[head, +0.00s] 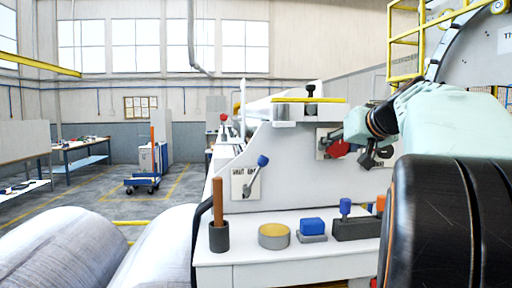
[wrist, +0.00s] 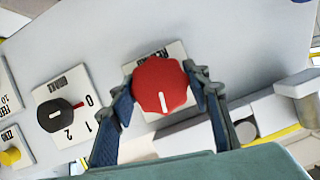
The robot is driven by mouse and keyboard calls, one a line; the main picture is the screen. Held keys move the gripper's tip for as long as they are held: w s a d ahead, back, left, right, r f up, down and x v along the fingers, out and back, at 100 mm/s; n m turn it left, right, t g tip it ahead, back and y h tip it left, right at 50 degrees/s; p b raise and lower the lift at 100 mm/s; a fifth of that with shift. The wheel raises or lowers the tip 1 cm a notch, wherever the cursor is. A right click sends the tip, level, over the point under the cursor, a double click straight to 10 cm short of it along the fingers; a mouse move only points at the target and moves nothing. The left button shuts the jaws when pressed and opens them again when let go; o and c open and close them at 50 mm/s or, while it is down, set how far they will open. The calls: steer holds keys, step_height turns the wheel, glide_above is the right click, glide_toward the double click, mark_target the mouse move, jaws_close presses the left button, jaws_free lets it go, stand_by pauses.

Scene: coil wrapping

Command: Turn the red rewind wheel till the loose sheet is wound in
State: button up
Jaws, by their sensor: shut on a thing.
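The red rewind wheel (wrist: 160,85) is a knob with a white pointer line, on a white label plate (wrist: 176,56) fixed to the pale machine panel. In the wrist view my gripper (wrist: 165,90) has one finger on each side of the wheel and is shut on it. The white line points down in that view. In the head view the wheel (head: 339,149) shows in part beside my gripper (head: 352,146), at the right of the panel. I cannot make out the loose sheet in either view.
A black selector knob (wrist: 54,115) marked 0, 1, 2 sits left of the wheel. A blue-tipped lever (head: 262,161) stands on the panel. The white shelf (head: 270,272) holds a brown-handled tool (head: 218,205), a yellow-topped tin (head: 274,236) and a blue block (head: 312,226). Large rolls (head: 66,247) lie front left.

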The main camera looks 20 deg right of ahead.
steer(key=m+t+y+b, duration=0.1)
steer(key=m+y, duration=0.1)
steer(key=m, duration=0.1)
steer(key=shift+d+m, duration=0.1)
steer(key=shift+m, duration=0.3)
steer(key=m+t+y+b, duration=0.1)
steer(key=m+y, duration=0.1)
steer(key=m, duration=0.2)
steer(key=shift+f+b, duration=0.1)
steer(key=shift+b, duration=0.3)
steer(key=m+t+b, duration=0.1)
steer(key=m, duration=0.1)
steer(key=m+t+y+b, duration=0.1)
steer(key=m, duration=0.2)
steer(key=shift+t+b, duration=0.4)
steer(key=shift+m+t+b, duration=0.9)
steer(key=shift+m+b, duration=0.3)
steer(key=shift+m, duration=1.4)
steer(key=shift+r, duration=0.2)
steer(key=o, duration=1.2)
steer(key=shift+c, duration=0.2)
steer(key=shift+f, duration=0.1)
